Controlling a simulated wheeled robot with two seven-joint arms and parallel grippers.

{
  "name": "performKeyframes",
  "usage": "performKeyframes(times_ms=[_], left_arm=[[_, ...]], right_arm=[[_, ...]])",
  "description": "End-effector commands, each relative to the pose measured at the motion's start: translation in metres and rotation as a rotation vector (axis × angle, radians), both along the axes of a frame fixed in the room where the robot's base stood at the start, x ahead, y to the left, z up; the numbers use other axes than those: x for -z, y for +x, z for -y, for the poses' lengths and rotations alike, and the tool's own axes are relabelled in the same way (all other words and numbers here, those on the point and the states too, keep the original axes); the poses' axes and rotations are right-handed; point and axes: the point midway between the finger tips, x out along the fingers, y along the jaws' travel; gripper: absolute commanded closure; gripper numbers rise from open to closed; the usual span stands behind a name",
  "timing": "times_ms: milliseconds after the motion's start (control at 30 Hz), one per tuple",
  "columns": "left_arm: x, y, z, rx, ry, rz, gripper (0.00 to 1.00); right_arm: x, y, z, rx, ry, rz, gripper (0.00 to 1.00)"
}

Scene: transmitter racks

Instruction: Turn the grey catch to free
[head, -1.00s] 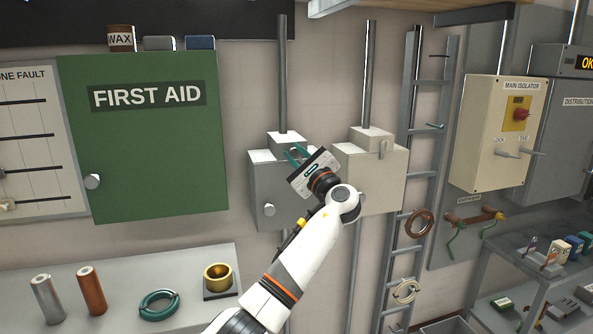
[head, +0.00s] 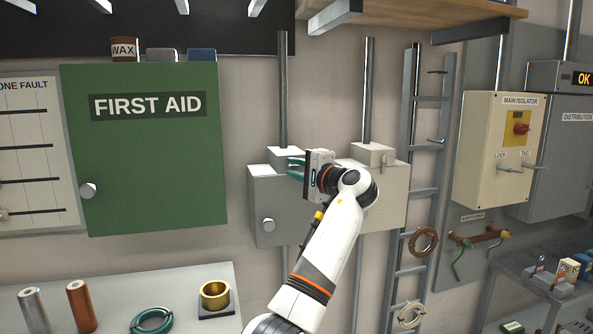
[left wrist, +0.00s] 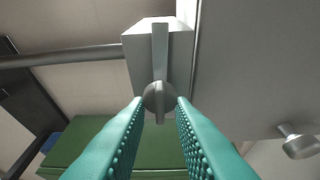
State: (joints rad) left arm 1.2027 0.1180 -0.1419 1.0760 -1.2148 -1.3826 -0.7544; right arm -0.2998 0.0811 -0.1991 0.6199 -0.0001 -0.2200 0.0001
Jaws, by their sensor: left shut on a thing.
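The grey box (head: 262,215) hangs on the wall right of the green cabinet, with a small block (head: 284,154) on top under a conduit. The grey catch (left wrist: 160,55) shows in the left wrist view as a flat bar on a round hub, on the face of that block. The bar lies across the line of the conduit. My left gripper (head: 292,168) has its teal fingers at the block, shut on the catch near the hub. The head view hides the catch behind my gripper. My right gripper is not in view.
A cream box (head: 391,205) with a similar, upright catch (head: 384,157) stands close right, partly behind my left arm. The green first aid cabinet (head: 145,165) is on the left. A ladder (head: 424,190) stands further right. A round knob (head: 268,225) sticks out below.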

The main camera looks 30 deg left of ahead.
Motion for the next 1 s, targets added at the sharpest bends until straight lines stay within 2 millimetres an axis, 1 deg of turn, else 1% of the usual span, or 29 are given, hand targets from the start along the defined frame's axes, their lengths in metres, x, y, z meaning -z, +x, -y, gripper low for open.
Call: performKeyframes(times_ms=[200, 700, 733, 833, 867, 1000], left_arm=[[0.0021, 0.0004, 0.0002, 0.001, -0.041, 0.042, 1.00], [0.0024, 0.0003, 0.0000, 0.000, -0.051, 0.053, 1.00], [0.0025, 0.0003, -0.0001, 0.000, -0.051, 0.053, 0.75], [0.0020, 0.0002, 0.0000, 0.000, -0.050, 0.053, 0.59], [0.0019, 0.0002, 0.0000, 0.000, -0.050, 0.053, 0.57], [0.0013, 0.0002, -0.0001, 0.000, -0.049, 0.054, 0.57]], right_arm=[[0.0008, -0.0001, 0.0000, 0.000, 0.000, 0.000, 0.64], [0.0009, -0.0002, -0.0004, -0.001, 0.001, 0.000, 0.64], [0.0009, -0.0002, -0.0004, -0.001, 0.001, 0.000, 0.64], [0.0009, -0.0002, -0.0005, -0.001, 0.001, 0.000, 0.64], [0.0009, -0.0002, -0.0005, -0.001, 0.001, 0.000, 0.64], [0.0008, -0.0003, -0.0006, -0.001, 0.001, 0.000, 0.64]])
